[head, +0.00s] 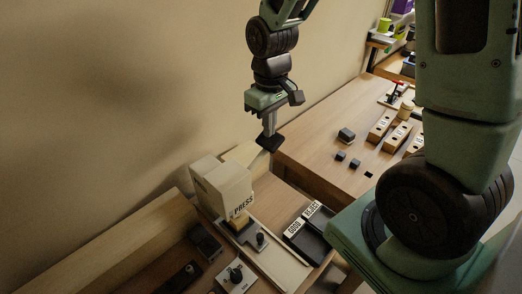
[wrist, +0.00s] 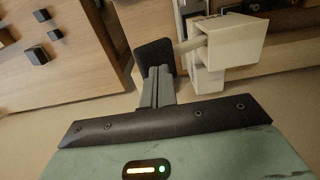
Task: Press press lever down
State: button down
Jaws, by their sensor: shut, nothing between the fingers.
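The cream press (head: 222,184), marked PRESS, stands on the lower bench against the wall. A pale bar, which looks like the press lever (head: 242,153), sticks out from its far side. In the wrist view the press (wrist: 232,45) is right of centre, and the lever (wrist: 190,45) reaches left from it toward my fingertips. My gripper (head: 268,142) is shut and empty, pointing down, above and to the right of the press. In the wrist view my dark fingertips (wrist: 154,58) are close beside the lever's end; I cannot tell whether they touch.
Black trays marked GOOD and REJECT (head: 309,229) lie right of the press. A wooden table (head: 322,125) behind holds dark blocks (head: 346,135) and wooden holders (head: 381,126). The air above the press is clear.

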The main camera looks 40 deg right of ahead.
aim_at(273, 142)
jog(key=shift+f, duration=0.1)
dwell(0.6)
jog(key=shift+f+b, duration=0.6)
jog(key=shift+f, duration=0.3)
jog(key=shift+d+f+b, duration=0.2)
jog(key=shift+f+b, duration=0.15)
jog(key=shift+f, duration=0.15)
jog(key=shift+d+f+b, duration=0.2)
jog(key=shift+f+b, duration=0.15)
jog(key=shift+f, duration=0.25)
jog(key=shift+w+d+f+b, duration=0.1)
jog(key=shift+d+f+b, duration=0.1)
jog(key=shift+f+b, duration=0.25)
jog(key=shift+d+f+b, duration=0.15)
jog(key=shift+f+b, duration=0.1)
jog(key=shift+f, duration=0.25)
